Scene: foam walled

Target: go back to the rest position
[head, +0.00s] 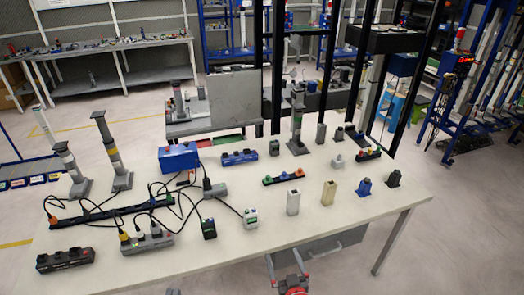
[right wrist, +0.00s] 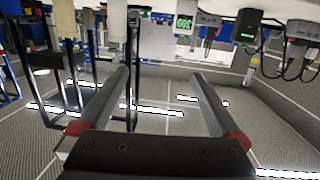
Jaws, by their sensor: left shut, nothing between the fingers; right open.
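My right gripper (head: 283,255) is at the bottom of the head view, just off the front edge of the white table (head: 330,215). Its two fingers are apart and nothing is between them; the right wrist view also shows this open gap (right wrist: 160,78). Only a small grey tip of my left gripper (head: 173,291) shows at the bottom edge of the head view, in front of the table. It is shut, and I see nothing held by it. The rest of my left gripper is out of frame.
The table carries power strips (head: 100,215), cables, a blue box (head: 178,157), a green-display meter (head: 250,218), a white block (head: 293,202) and a beige block (head: 328,193). A grey drawer (head: 325,247) sits under its front edge.

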